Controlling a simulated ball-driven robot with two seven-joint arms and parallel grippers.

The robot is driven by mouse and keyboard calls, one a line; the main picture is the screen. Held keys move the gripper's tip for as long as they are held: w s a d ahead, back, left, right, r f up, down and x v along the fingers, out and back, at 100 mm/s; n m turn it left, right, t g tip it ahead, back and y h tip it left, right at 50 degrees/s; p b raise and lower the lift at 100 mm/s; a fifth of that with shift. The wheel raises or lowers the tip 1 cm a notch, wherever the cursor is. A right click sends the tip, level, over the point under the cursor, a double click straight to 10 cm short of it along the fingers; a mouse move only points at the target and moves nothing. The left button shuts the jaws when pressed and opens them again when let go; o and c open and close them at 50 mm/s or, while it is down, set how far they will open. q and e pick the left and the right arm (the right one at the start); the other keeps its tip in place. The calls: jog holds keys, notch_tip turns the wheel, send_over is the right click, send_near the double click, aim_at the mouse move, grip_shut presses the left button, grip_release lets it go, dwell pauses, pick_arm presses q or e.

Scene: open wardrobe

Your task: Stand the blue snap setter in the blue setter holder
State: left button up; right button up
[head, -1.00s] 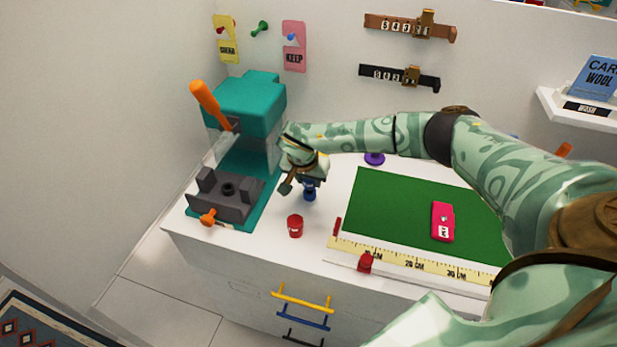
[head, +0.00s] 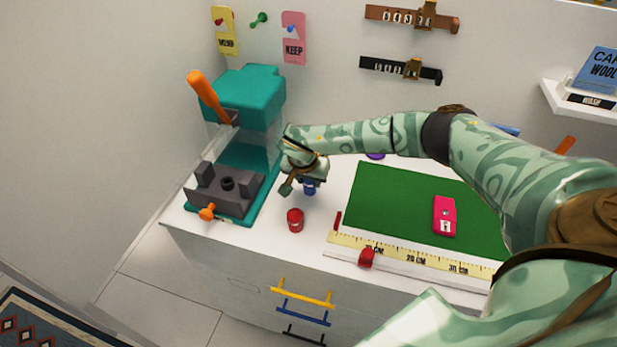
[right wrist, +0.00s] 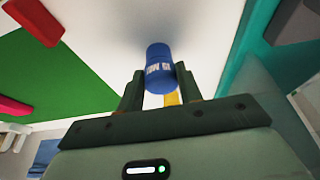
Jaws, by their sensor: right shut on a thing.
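My right gripper (head: 308,180) points down over the white counter, between the teal press and the green mat. It is shut on a blue cylinder with white lettering (right wrist: 160,65), which I take for the blue snap setter. In the head view, only a small part of the blue setter (head: 309,188) shows below the hand. Whether its lower end touches the counter or anything under it is hidden. I cannot make out a separate blue setter holder. My left gripper is not in view.
A red cup (head: 295,220) stands just in front of the gripper. The teal press (head: 245,95) with its orange lever is close on the left. The green mat (head: 400,205) bears a pink box (head: 445,215), with a yellow ruler (head: 400,255) along the front. A purple object (head: 375,155) is partly behind my arm.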

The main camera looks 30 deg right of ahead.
jog(key=o, duration=1.2)
jog(key=shift+c, duration=0.2)
jog(key=p+v, duration=0.4)
jog(key=v, duration=1.2)
